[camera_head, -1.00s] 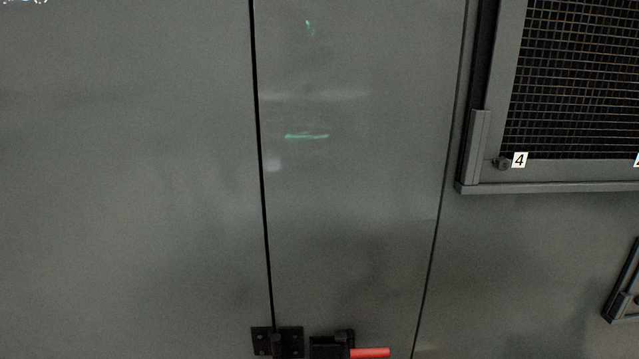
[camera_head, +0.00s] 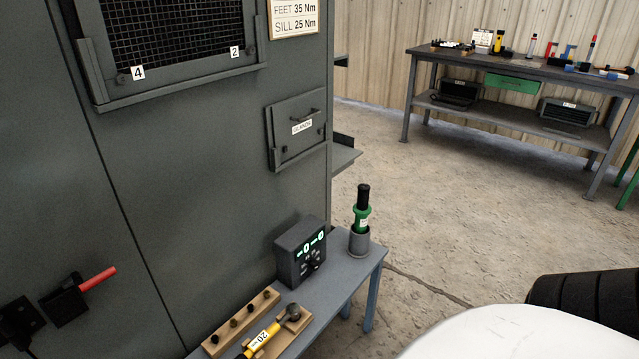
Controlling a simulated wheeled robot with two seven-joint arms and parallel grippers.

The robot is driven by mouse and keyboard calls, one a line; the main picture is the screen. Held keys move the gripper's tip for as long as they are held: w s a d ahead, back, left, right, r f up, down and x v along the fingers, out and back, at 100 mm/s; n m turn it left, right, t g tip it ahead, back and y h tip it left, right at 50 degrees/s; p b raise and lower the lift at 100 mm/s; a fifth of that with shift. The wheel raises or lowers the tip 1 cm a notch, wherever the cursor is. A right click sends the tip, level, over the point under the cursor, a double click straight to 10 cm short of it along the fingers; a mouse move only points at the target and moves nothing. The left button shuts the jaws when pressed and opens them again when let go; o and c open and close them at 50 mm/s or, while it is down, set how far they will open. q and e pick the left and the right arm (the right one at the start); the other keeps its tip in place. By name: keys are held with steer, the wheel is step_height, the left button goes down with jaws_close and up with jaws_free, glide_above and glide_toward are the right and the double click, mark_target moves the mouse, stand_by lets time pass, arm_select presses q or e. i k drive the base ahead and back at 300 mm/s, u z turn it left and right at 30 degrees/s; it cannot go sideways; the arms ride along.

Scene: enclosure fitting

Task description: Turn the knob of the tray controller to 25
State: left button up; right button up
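The controller (camera_head: 291,262) is a small dark box with green-lit readouts. It stands on the blue-grey side table (camera_head: 340,281) against the grey enclosure. The readouts (camera_head: 313,244) seem to show zeros but are too small to read surely. A black knob (camera_head: 313,263) sits low on its front face; its pointer setting cannot be made out. Neither of my grippers is in view.
Beside the controller stands a green tool with a black handle (camera_head: 363,196) in a grey cup (camera_head: 359,243). A yellow tool (camera_head: 263,336) and a wooden block (camera_head: 241,322) lie in front. A red-handled latch (camera_head: 97,279) sticks out at left. A workbench (camera_head: 420,66) stands behind open floor.

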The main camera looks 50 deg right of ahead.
mark_target(314, 265)
steer(key=z, duration=1.1)
steer(key=i, duration=0.15)
steer(key=z, duration=0.3)
steer(key=k, duration=0.5)
steer(key=z, duration=1.15)
steer(key=i, duration=0.95)
steer(key=u, duration=2.5)
